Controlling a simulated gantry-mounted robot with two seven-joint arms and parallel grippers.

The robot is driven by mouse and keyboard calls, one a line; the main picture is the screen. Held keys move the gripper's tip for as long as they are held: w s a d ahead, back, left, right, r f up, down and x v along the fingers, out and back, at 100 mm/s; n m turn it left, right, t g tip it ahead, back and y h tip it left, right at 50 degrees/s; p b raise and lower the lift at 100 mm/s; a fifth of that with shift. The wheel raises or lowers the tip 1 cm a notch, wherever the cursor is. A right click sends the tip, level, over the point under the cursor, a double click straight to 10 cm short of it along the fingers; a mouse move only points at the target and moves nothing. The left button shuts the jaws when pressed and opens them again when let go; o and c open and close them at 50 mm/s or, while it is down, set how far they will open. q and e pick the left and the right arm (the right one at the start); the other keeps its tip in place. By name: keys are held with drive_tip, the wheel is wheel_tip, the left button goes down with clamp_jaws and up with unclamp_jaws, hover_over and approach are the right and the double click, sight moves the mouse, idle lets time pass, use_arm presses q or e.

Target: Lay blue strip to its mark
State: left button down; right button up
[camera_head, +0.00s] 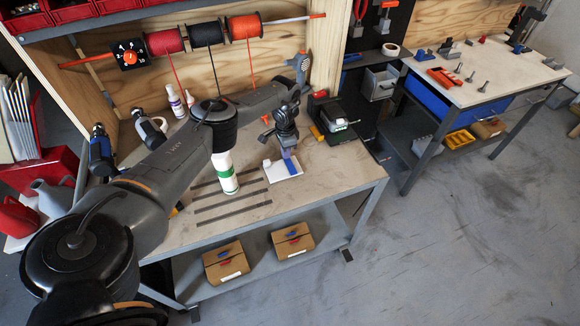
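My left arm reaches in from the lower left across the workbench. Its gripper (287,153) points down over a small white plate (285,172) on the bench top. A small blue-violet piece shows at the fingertips, just above or touching the plate; I cannot tell whether it is the blue strip or whether the fingers are closed on it. My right gripper is not in view.
A white cylinder with green bands (225,175) stands left of the plate, near several dark strips (232,206) on the bench. Spools (206,33) hang behind. Cardboard boxes (226,264) lie on the lower shelf. The bench top right of the plate (345,172) is clear.

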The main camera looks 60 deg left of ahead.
use_arm(q)
drive_tip(key=shift+f, duration=0.25)
drive_tip(key=c, duration=1.8)
unclamp_jaws()
drive_tip(key=o, duration=0.5)
drive_tip(key=shift+o, duration=0.2)
